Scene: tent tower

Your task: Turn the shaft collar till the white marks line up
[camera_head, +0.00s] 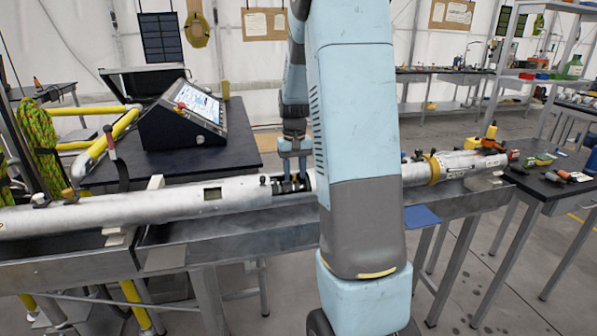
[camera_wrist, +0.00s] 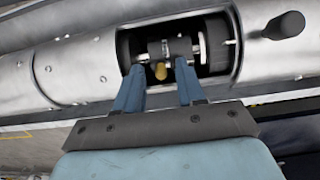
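A long silver tube (camera_head: 130,208) lies across the metal bench, with a cut-out window. The black shaft collar (camera_wrist: 178,47) sits inside that window in the wrist view. A brass peg (camera_wrist: 160,71) sticks out of it. My gripper (camera_wrist: 159,68) reaches down to the window, one blue finger on each side of the peg, with gaps between peg and fingers. It is open; whether the fingertips touch the collar I cannot tell. In the head view my gripper (camera_head: 292,174) points down at the window. A short white mark (camera_wrist: 230,42) shows at the window's right. Whether it lines up with another mark is unclear.
A dark knob (camera_wrist: 284,25) stands on the tube right of the window. A console with a lit screen (camera_head: 186,112) stands on a table behind the tube. Small tools and yellow parts (camera_head: 487,136) lie at the right end. My arm hides part of the tube.

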